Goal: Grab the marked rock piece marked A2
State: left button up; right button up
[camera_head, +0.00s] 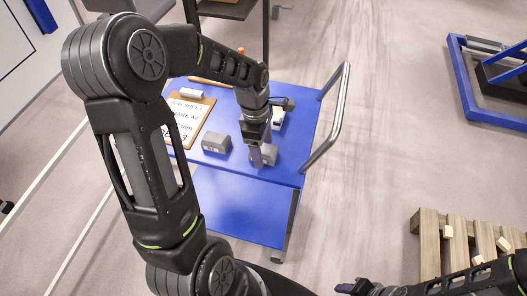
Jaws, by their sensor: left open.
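My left gripper (257,157) points down over the blue cart top (235,174), its jaws open, right at a grey rock piece (269,154). The gripper hides part of this piece, and I cannot tell whether they touch. A second grey rock piece (215,142) lies to the left, with a small mark on its front too small to read. A pale piece (278,118) lies behind the gripper, partly hidden. I cannot tell which piece is marked A2. My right gripper (354,288) is low at the bottom edge, away from the cart; its jaws are unclear.
A clipboard (201,108) with a printed sheet that seems to read A2 lies on the cart's left. An orange tool (208,82) lies at the back. The metal handle (330,115) rises on the right. A wooden pallet (430,240) with small blocks stands lower right.

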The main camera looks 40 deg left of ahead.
pick_arm(q)
jog(key=shift+c, duration=0.5)
grip_shut()
